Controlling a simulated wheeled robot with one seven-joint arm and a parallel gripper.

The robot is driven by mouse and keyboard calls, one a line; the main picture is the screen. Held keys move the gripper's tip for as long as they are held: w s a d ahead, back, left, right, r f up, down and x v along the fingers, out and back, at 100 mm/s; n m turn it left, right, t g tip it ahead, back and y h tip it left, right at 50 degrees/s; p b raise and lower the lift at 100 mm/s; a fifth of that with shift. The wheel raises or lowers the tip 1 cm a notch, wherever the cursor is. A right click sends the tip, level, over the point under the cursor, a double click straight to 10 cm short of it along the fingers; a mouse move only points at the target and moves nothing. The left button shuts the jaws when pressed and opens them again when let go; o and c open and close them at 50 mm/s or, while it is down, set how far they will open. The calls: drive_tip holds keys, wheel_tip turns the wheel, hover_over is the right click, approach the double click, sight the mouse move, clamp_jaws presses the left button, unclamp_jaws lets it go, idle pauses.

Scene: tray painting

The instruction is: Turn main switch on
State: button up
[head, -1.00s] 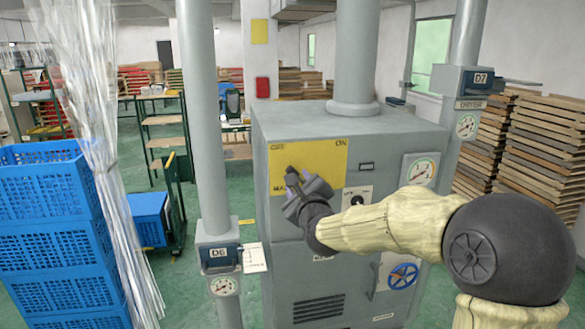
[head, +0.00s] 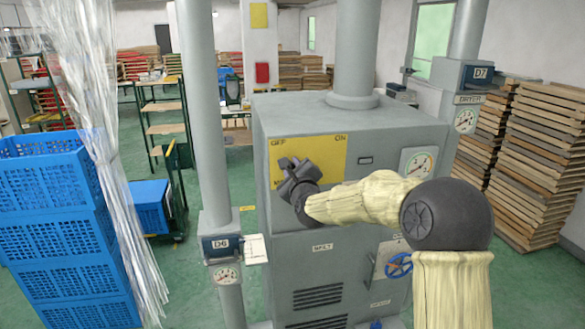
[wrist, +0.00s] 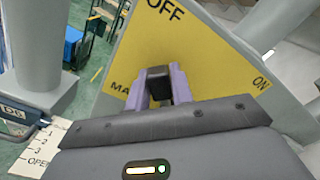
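The main switch is a black lever handle (head: 284,163) on a yellow plate (head: 328,160) marked OFF at upper left and ON at upper right, on the front of a grey dryer cabinet (head: 385,140). The handle leans toward the OFF side. My gripper (head: 297,172) is at the handle and covers most of it in the head view. In the wrist view the purple fingers of my gripper (wrist: 164,86) stand on both sides of the black handle (wrist: 158,84) with little or no gap visible, so they appear closed on it. The switch's base is hidden.
A grey pipe (head: 203,120) with a D6 box (head: 218,245) stands left of the cabinet. Blue crates (head: 60,225) and hanging clear strips (head: 110,190) are farther left. Stacked wooden trays (head: 540,160) are at right. A gauge (head: 420,163) and blue handwheel (head: 398,264) sit on the cabinet.

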clamp_jaws()
